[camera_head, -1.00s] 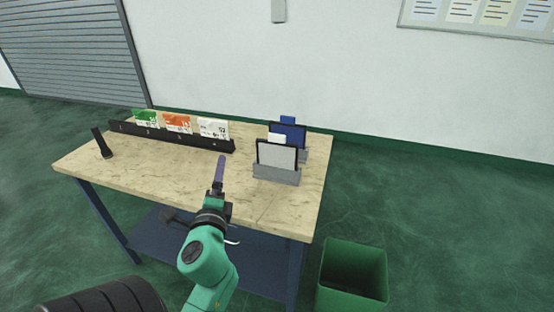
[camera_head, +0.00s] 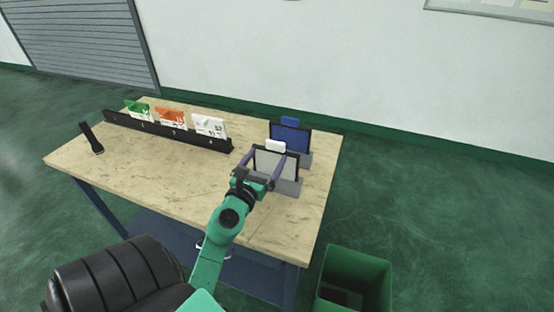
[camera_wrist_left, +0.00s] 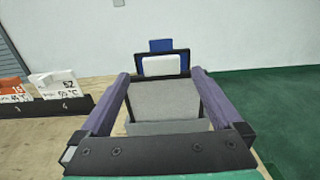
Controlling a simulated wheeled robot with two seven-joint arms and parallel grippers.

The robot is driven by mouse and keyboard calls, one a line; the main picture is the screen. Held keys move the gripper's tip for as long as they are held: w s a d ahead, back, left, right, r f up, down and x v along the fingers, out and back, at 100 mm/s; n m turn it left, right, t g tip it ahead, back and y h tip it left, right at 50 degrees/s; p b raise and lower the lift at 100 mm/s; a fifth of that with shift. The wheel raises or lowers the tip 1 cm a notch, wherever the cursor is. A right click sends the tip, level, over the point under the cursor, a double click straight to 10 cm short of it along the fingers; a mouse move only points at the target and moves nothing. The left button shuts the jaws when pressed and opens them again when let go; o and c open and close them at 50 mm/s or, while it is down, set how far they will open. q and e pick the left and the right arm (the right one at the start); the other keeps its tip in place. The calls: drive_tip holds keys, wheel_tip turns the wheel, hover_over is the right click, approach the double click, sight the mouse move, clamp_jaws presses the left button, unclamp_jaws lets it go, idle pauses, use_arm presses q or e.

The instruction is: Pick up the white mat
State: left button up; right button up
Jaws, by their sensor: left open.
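The white mat (camera_head: 272,163) is a pale panel with a dark frame and a white tab (camera_head: 276,146) on top. It stands upright in a grey holder (camera_head: 291,187) at the right of the table. My left gripper (camera_head: 264,157) is open, with one finger toward each side of the panel. In the left wrist view the pale panel (camera_wrist_left: 165,100) lies between the two purple fingers (camera_wrist_left: 160,76), and its tab (camera_wrist_left: 161,65) rises beyond them. I cannot tell whether the fingers touch it. My right gripper is not in view.
A blue mat (camera_head: 291,138) stands upright just behind the white one. A black rack (camera_head: 170,133) with green, orange and white cards is to the left. A black upright device (camera_head: 91,138) stands at the table's left edge. A green bin (camera_head: 355,275) is on the floor.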

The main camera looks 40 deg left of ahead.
sight(276, 142)
use_arm(q)
drive_tip(key=x, duration=0.4)
drive_tip(key=shift+r, duration=0.1)
drive_tip(key=p+x, duration=0.1)
drive_tip(key=x, duration=0.4)
drive_tip(key=shift+w+r, duration=0.1)
drive_tip(key=shift+w, duration=0.25)
drive_tip(key=shift+w+a, duration=0.15)
drive_tip(key=shift+w, duration=0.2)
clamp_jaws()
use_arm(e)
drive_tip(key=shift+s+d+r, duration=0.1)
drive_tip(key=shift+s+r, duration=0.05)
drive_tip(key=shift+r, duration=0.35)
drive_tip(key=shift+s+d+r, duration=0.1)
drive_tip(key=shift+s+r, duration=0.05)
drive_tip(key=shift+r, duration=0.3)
